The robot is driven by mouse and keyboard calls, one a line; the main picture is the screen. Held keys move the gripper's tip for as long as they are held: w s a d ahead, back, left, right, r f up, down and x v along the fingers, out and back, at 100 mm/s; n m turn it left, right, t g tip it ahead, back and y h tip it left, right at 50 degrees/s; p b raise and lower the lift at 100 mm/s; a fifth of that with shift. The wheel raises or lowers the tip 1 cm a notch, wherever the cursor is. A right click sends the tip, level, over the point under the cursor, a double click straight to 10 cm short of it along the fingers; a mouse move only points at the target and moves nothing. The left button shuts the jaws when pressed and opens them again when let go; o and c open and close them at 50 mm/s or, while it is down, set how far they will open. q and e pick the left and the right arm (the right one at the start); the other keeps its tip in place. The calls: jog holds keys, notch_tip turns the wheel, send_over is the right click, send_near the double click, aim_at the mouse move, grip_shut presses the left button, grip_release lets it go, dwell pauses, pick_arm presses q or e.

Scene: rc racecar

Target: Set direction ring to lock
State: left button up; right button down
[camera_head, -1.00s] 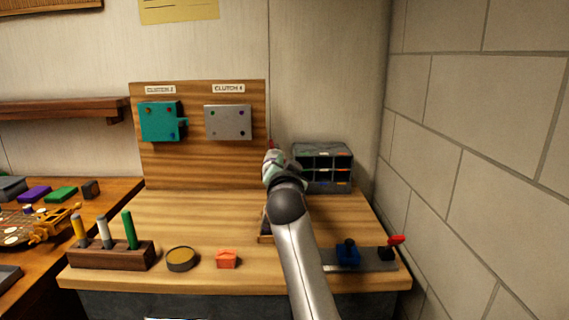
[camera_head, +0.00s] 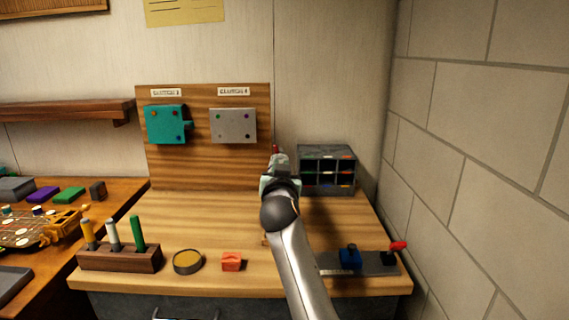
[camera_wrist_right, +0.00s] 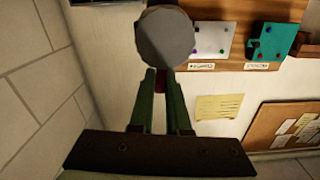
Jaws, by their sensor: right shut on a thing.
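My right gripper (camera_head: 279,163) stands in front of the right edge of the wooden board in the head view. In the right wrist view its two green fingers (camera_wrist_right: 163,100) are shut on a held tool (camera_wrist_right: 165,36), which shows a round grey end and a dark red part between the fingers. In the head view only a small red bit of it shows above the gripper; the rest is hidden. I cannot make out a direction ring or its setting. My left gripper is not in view.
The board (camera_head: 215,165) carries a teal block (camera_head: 166,124) and a grey plate (camera_head: 233,126). A drawer rack (camera_head: 327,170) stands right of the gripper. A brick wall bounds the right.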

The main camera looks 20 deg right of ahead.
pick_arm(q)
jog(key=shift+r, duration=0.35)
pick_arm(e)
jog(key=shift+a+n, duration=0.2)
jog(key=shift+n, duration=0.4)
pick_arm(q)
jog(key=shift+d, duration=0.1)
pick_arm(e)
jog(key=c, duration=0.9)
grip_release()
